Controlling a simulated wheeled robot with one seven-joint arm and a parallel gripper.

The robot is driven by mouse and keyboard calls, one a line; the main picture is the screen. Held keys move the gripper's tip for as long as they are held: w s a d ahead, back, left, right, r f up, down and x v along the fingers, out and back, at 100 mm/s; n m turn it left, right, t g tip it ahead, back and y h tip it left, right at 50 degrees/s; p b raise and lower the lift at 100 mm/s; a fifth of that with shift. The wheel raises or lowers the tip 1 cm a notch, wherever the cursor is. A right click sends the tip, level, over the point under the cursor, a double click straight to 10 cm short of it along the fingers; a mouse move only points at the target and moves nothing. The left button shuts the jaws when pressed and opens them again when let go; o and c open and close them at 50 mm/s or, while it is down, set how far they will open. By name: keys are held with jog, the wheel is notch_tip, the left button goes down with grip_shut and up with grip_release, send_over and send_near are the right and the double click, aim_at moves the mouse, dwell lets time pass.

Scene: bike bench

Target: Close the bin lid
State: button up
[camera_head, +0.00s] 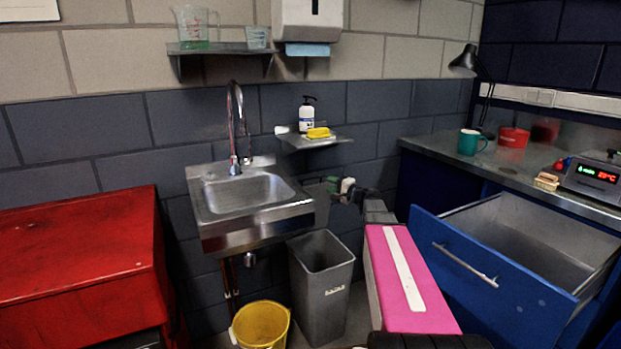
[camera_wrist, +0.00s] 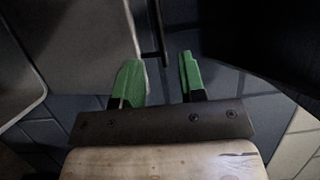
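The grey bin (camera_head: 320,290) stands on the floor below and right of the sink. Its top is open and I see into its dark inside. I cannot make out a separate lid. My gripper (camera_head: 333,187) is above and behind the bin in the head view, close to the sink's right edge and near the wall. In the wrist view my gripper (camera_wrist: 161,82) has its green fingers apart with a clear gap and nothing held between them. A thin dark rod and a pale grey panel show beyond the fingers; I cannot tell what they are.
The metal sink (camera_head: 250,193) is left of my gripper, with a small shelf (camera_head: 315,142) above. A yellow bucket (camera_head: 262,325) stands left of the bin. A blue drawer (camera_head: 490,280) stands pulled open at right. A red cabinet (camera_head: 75,245) fills the left.

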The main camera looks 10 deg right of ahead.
aim_at(312, 178)
jog(key=x, duration=1)
jog(key=shift+w+a, duration=0.1)
jog(key=shift+a, duration=0.15)
jog(key=shift+c, duration=0.3)
grip_shut()
